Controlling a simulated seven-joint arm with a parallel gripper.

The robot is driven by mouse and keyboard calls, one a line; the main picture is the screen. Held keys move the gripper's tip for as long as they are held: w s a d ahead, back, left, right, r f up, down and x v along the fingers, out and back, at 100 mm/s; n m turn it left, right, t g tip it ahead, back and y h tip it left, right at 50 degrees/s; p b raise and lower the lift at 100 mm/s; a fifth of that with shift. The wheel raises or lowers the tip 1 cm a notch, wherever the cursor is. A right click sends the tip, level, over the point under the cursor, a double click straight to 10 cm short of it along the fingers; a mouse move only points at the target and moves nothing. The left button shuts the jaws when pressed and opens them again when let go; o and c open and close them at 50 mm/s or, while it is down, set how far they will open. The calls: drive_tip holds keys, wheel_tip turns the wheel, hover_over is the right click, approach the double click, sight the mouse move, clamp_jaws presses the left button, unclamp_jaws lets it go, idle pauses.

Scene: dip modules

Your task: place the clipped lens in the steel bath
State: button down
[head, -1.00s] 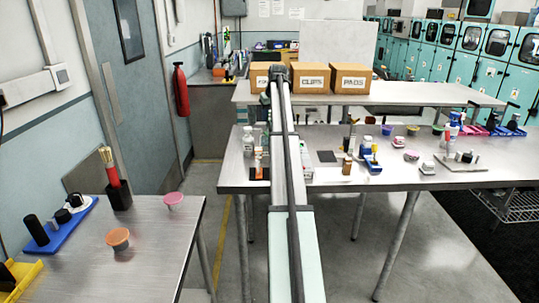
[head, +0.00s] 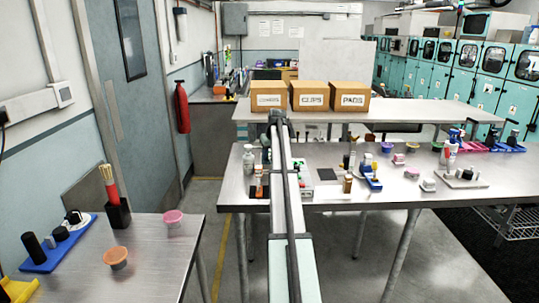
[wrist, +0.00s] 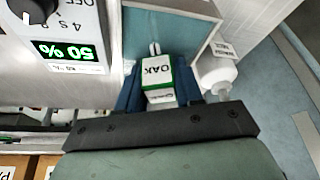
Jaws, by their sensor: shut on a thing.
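My gripper (wrist: 158,88) shows in the wrist view as two dark blue fingers on a dark bar. They are closed in around a small white and green piece (wrist: 158,72) lettered "OAK", with two thin pale prongs beyond it. I cannot make out a lens in it or tell whether this piece is the clipped lens.
A control box (wrist: 62,40) with a knob and a green "50%" display stands close left of the fingers. A white bottle (wrist: 217,77) stands close right. The far table (head: 400,195) holds several small items; three cartons (head: 310,96) stand on the shelf behind.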

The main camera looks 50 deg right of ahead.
drive_tip(key=c, duration=1)
unclamp_jaws()
drive_tip(key=shift+f, duration=0.1)
drive_tip(key=v, duration=1.2)
drive_tip(key=shift+o, duration=0.4)
